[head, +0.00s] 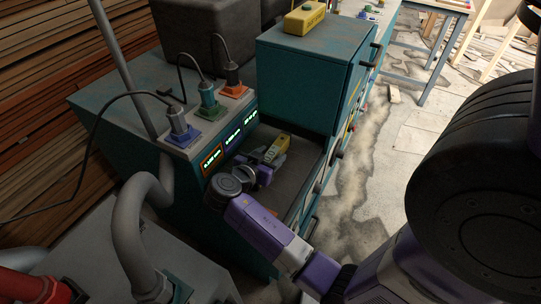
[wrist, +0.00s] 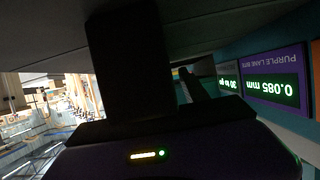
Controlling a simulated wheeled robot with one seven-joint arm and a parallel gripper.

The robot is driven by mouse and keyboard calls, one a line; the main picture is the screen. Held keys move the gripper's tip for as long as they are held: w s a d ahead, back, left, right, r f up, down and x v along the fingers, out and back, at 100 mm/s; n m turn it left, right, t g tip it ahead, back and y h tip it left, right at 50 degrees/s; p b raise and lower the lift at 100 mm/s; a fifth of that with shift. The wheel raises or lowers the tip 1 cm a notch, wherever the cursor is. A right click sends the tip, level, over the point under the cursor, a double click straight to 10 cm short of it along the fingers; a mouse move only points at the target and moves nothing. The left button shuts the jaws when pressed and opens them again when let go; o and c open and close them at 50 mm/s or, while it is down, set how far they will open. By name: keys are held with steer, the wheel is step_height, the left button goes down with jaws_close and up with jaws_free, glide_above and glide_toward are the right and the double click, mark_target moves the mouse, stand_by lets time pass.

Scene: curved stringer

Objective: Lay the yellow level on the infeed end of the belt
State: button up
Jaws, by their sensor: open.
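A small yellow piece, apparently the yellow level (head: 278,146), shows on the dark belt (head: 297,162) in the recess of the teal machine in the head view. My gripper (head: 262,166) is low in that recess, right beside the near end of the yellow piece. It is open. The head view is too small to tell whether the piece lies between the fingers or touches them. In the wrist view my dark gripper (wrist: 182,90) fills the middle under a dark surface, and no yellow shows there.
Lit displays (head: 212,159) line the recess's left side; one reads 0.085 mm in the wrist view (wrist: 275,87). Colored plugs (head: 208,98) with cables stand above them. A teal housing (head: 312,75) rises behind, with a yellow box (head: 304,18) on top.

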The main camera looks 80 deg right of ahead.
steer(key=shift+r, duration=0.2)
steer(key=shift+w+a, duration=0.1)
steer(key=shift+a, duration=0.2)
steer(key=b+v, duration=0.1)
steer(key=v, duration=1)
steer(key=shift+a, duration=0.2)
